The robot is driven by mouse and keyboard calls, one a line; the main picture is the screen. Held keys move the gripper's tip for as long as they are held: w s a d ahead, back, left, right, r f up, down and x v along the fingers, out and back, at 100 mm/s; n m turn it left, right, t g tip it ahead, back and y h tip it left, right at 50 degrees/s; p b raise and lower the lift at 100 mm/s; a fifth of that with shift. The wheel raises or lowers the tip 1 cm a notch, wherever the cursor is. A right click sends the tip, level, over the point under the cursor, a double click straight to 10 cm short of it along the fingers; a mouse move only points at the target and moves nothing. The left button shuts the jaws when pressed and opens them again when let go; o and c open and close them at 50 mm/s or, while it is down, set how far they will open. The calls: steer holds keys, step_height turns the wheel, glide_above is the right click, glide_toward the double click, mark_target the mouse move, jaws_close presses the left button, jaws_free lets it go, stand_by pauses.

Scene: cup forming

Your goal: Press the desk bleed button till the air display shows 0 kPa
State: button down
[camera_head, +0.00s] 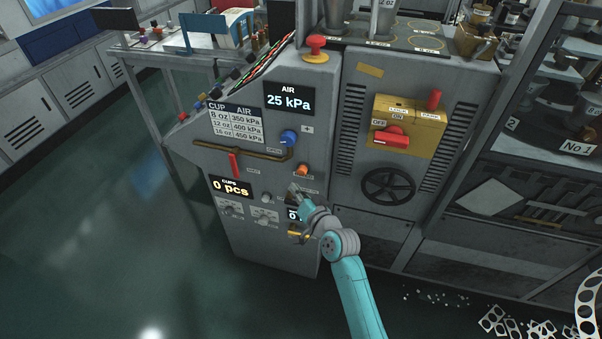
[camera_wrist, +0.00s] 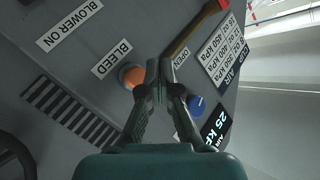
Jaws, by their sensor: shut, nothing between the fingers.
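The bleed button is an orange knob (camera_head: 302,169) on the grey desk panel. In the wrist view the orange button (camera_wrist: 132,75) sits beside its BLEED label, just left of my fingers. The AIR display (camera_head: 289,99) reads 25 kPa; it shows at an angle in the wrist view (camera_wrist: 216,125). My gripper (camera_head: 297,190) is just below the button in the head view. In the wrist view my gripper (camera_wrist: 160,67) is shut and empty, its tips right of the button. I cannot tell whether any finger touches the button.
A blue knob (camera_head: 289,137) and a brown pipe (camera_head: 240,150) with a red lever (camera_head: 234,166) are close by. A red mushroom button (camera_head: 316,48) tops the desk. A yellow switch box (camera_head: 409,121) is to the right. The floor (camera_head: 110,220) at left is clear.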

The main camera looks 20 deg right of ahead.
steer(key=shift+s+a, duration=0.5)
steer(key=shift+s, duration=0.25)
stand_by(0.3)
steer(key=s+f+n+h, duration=0.1)
steer(key=s+f, duration=0.3)
steer(key=s, duration=1)
steer(key=s+f+n+h, duration=0.1)
steer(key=s+f, duration=0.3)
steer(key=s, duration=1)
steer(key=s+r+n, duration=0.1)
steer(key=s+r, duration=0.3)
steer(key=s, duration=0.4)
steer(key=s+r+n+g, duration=0.1)
steer(key=s+r, duration=0.3)
steer(key=s, duration=0.3)
steer(key=s+r+n, duration=0.1)
steer(key=s+r, duration=0.3)
steer(key=s, duration=0.4)
steer(key=shift+s+d+n+h, duration=0.3)
steer(key=shift+d, duration=0.05)
stand_by(1.5)
